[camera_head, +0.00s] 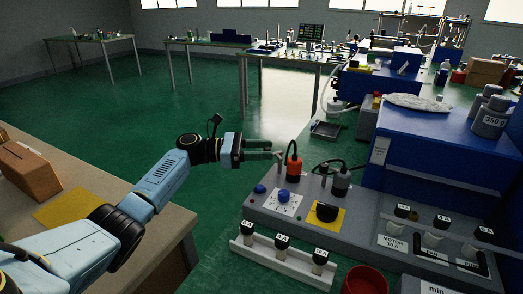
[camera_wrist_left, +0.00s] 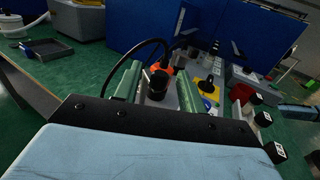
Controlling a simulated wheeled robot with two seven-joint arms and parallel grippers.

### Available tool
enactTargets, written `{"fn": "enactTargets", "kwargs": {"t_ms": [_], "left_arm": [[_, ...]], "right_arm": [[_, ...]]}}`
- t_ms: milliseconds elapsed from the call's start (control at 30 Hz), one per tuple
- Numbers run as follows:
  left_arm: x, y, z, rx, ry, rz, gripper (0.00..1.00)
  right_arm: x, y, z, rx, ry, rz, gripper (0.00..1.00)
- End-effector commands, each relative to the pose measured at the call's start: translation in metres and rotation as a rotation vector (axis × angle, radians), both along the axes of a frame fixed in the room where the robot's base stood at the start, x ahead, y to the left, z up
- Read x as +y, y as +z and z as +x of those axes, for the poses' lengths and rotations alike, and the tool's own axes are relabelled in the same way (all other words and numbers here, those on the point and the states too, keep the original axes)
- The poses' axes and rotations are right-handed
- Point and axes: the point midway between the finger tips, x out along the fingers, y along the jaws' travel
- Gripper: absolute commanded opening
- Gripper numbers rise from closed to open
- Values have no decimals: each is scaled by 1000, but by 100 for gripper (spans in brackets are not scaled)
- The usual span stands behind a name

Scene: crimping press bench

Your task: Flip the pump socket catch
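An orange plug (camera_head: 293,168) with a black cable stands upright on the grey bench panel (camera_head: 262,212). A thin grey upright piece (camera_head: 280,163), perhaps the socket catch, is just left of it. My left gripper (camera_head: 273,150) is open and empty, reaching in from the left close to that piece; I cannot tell whether they touch. In the left wrist view the fingers (camera_wrist_left: 158,82) stand apart, with a dark cylindrical part (camera_wrist_left: 158,88) showing between them and the orange plug (camera_wrist_left: 168,69) behind.
A black plug (camera_head: 341,182), a blue knob (camera_head: 283,196) and a black knob on a yellow plate (camera_head: 327,212) are nearby. A rack of black-capped pieces (camera_head: 283,263) lies in front, a red bowl (camera_head: 366,281) beside it. A blue cabinet (camera_head: 425,150) blocks the right rear.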

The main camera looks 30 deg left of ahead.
Motion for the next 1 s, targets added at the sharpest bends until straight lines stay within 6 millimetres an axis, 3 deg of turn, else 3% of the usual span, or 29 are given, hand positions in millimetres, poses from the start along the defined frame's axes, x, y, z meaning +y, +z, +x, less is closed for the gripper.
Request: {"fn": "enactTargets", "kwargs": {"t_ms": [333, 700, 1000], "left_arm": [[12, 0, -6, 3, 2, 1, 40], [81, 0, -46, 2, 3, 1, 40], [114, 0, -65, 0, 1, 1, 40]], "right_arm": [[0, 1, 0, -1, 0, 1, 36], [-11, -22, -15, 20, 1, -11, 36], [-11, -28, -18, 22, 3, -10, 36]]}}
